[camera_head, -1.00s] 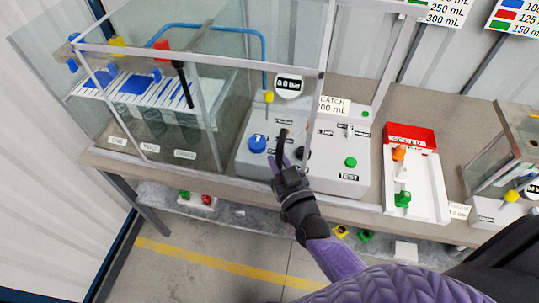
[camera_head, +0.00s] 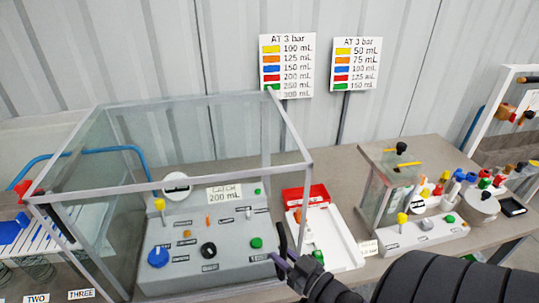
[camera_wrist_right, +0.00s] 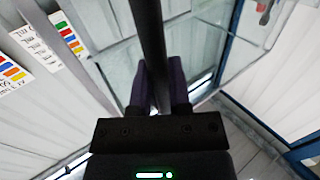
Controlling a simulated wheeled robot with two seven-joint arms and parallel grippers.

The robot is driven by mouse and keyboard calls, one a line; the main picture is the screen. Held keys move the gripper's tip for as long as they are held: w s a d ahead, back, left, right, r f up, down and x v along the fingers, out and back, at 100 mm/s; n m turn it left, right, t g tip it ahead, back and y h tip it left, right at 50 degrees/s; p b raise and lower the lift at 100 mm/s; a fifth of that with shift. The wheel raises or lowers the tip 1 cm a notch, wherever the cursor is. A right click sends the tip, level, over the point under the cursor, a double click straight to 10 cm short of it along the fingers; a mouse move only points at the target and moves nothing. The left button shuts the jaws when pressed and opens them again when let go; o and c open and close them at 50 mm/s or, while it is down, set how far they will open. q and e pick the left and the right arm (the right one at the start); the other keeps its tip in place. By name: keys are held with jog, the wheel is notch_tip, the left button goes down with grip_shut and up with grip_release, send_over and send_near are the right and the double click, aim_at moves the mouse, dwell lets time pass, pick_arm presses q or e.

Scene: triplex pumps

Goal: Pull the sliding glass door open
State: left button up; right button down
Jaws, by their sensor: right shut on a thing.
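The glass door panel (camera_head: 215,212), with a pale frame, stands in front of a grey pump console (camera_head: 195,262). A black upright handle (camera_head: 281,240) shows near its right edge. My right gripper (camera_head: 284,254) is shut on this handle. In the right wrist view the black handle (camera_wrist_right: 150,35) passes between the dark purple fingers of my right gripper (camera_wrist_right: 160,85). A second black handle (camera_head: 61,222) shows on the glass at the left, away from my gripper. My left gripper is out of view.
A red and white tray (camera_head: 335,240) lies right of the console. Further right on the bench are a small glass-walled unit (camera_head: 383,200) and several coloured caps. Two signs (camera_head: 287,67) hang at the back wall. A blue tube (camera_head: 95,151) runs behind the left glass.

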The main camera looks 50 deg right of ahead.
dwell(0.3)
jog(key=c, duration=0.6)
grip_release()
jog(key=shift+d, duration=0.1)
jog(key=shift+s, duration=0.15)
jog(key=s, duration=0.9)
jog(key=shift+s, duration=0.4)
